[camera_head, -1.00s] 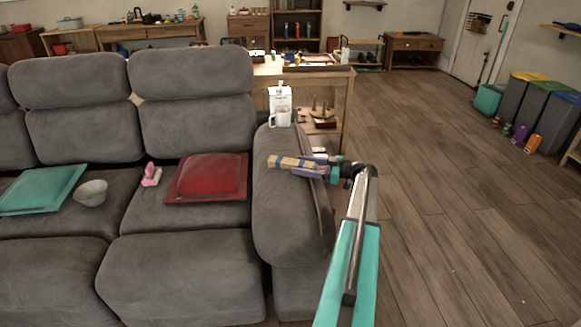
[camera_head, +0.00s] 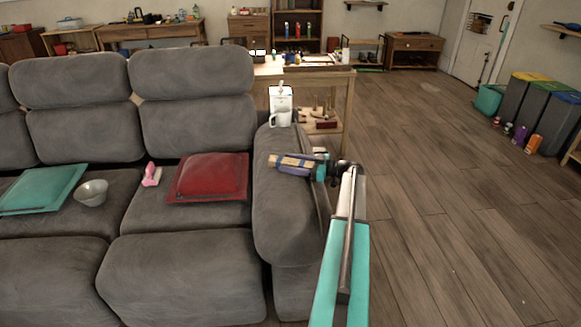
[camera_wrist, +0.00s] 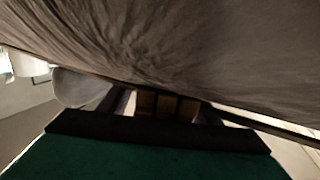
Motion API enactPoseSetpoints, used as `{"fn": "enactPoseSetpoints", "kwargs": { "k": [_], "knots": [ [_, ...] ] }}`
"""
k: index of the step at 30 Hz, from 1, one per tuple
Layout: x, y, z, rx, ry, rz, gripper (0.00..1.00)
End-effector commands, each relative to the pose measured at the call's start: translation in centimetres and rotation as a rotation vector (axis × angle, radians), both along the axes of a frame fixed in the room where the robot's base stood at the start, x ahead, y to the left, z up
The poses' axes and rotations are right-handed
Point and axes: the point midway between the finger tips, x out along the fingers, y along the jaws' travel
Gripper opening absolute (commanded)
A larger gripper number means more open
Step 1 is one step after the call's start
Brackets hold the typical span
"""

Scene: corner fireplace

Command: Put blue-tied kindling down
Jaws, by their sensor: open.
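The blue-tied kindling (camera_head: 292,162), a small bundle of tan sticks with a blue band, is at the top of the grey sofa's right armrest (camera_head: 283,220). My gripper (camera_head: 312,165) is at its right end, reaching in from the right, and its jaws are open. In the wrist view, the stick ends (camera_wrist: 165,103) show between the dark fingers (camera_wrist: 163,108), close to the grey sofa fabric (camera_wrist: 170,45). The far end of the bundle is hidden there. I cannot tell whether its whole underside touches the armrest.
A white mug (camera_head: 281,118) stands farther back on the armrest, with a white carton (camera_head: 281,98) behind it. A red cushion (camera_head: 208,178), a pink item (camera_head: 151,174), a grey bowl (camera_head: 91,192) and a teal cushion (camera_head: 42,188) lie on the seats.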

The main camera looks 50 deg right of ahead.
Motion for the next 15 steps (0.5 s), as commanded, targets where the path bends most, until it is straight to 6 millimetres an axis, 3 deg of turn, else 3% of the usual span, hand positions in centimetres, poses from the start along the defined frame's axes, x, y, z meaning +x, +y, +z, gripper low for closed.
{"fn": "enactPoseSetpoints", "kwargs": {
  "k": [8,15],
  "knots": [
    [-0.04,-0.05,-0.01,0.0,0.0,-0.001,0.58],
    [-0.07,-0.07,-0.01,0.0,0.0,-0.001,0.21]
  ]
}}
